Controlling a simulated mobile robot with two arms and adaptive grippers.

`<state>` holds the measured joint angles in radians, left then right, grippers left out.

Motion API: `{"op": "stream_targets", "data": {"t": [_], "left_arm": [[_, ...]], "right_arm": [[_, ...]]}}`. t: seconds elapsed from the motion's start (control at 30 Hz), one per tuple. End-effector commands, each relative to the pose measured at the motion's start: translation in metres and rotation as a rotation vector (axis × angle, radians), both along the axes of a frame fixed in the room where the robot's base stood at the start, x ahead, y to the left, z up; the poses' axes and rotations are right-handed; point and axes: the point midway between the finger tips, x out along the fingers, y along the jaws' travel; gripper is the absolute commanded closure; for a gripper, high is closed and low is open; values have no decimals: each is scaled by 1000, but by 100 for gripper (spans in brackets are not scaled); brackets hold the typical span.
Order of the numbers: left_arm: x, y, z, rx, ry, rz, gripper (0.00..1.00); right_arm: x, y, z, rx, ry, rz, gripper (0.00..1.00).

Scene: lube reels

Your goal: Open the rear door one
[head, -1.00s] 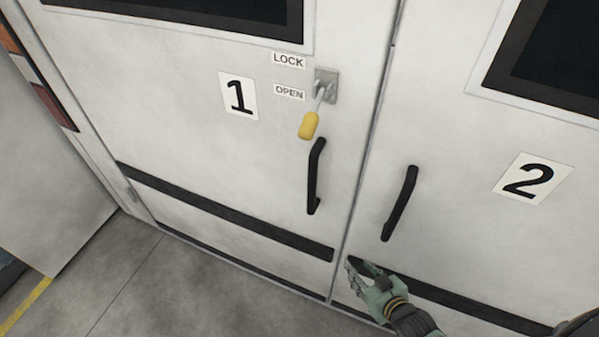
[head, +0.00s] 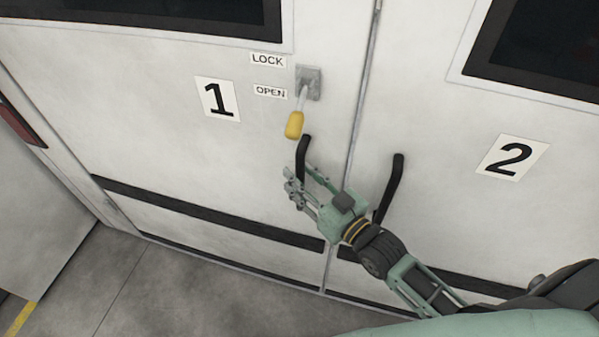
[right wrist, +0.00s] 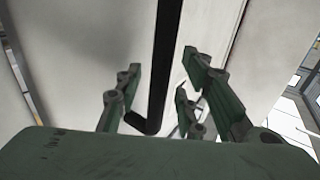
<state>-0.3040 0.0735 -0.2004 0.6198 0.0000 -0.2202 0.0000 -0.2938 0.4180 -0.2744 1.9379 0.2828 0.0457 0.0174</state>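Rear door one (head: 150,115) is the white panel with the number 1, on the left; it looks shut against door two. Its lever (head: 294,125) has a yellow grip that hangs down below the OPEN label. The black handle (head: 302,150) of door one is below the lever, its lower part hidden by my right gripper (head: 297,185). In the right wrist view, the handle (right wrist: 163,60) stands between the spread fingers of my right gripper (right wrist: 163,75), which is open; I cannot tell whether a finger touches it. My left gripper is not in view.
Door two (head: 440,190) is on the right, its black handle (head: 393,180) partly behind my right arm. The grey floor (head: 160,290) is clear at the lower left. A panel (head: 45,215) stands at the left edge.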

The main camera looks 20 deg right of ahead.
Motion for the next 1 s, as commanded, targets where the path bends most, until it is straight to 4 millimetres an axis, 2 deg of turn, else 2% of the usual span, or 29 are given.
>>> {"op": "stream_targets", "data": {"t": [0.1,0.4,0.8,1.0], "left_arm": [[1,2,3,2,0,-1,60],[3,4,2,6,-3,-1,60],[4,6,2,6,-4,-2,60],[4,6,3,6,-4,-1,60]], "right_arm": [[8,3,1,0,0,0,64],[10,4,-1,0,1,0,64],[10,4,-1,0,1,0,99],[10,4,-1,0,1,0,100]]}}
